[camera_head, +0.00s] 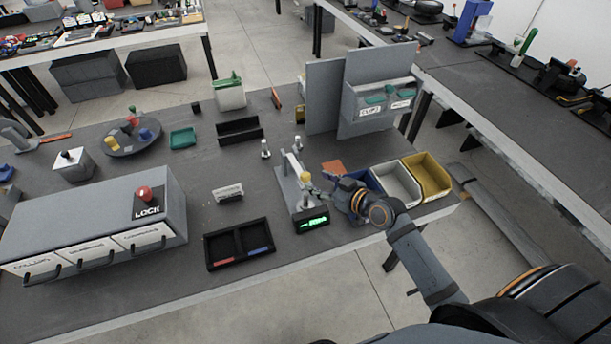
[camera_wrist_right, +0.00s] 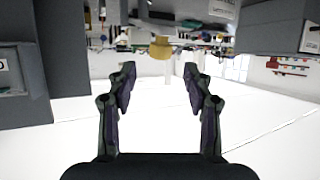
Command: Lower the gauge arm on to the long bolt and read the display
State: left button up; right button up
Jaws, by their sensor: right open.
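The gauge (camera_head: 284,190) stands near the front right of the grey table. Its light arm carries a yellow knob (camera_head: 305,177), and its black display (camera_head: 312,222) shows lit green digits too small to read. My right gripper (camera_head: 318,190) is beside the gauge on its right, close to the knob. In the right wrist view its fingers (camera_wrist_right: 159,85) are open and empty, with the yellow knob (camera_wrist_right: 160,48) ahead of the gap between them. Small upright metal pieces (camera_head: 265,149) stand behind the gauge. I cannot tell whether the long bolt is under the arm.
Blue, white (camera_head: 397,184) and yellow bins (camera_head: 427,176) stand right of my right gripper. A grey upright panel (camera_head: 323,97) rises behind. A black two-part tray (camera_head: 239,244) and a grey drawer box marked LOCK (camera_head: 90,225) lie to the left.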

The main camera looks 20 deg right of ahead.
aim_at(309, 177)
jog(key=p+x, duration=0.1)
jog(key=x, duration=0.6)
jog(key=shift+f, duration=0.1)
grip_shut()
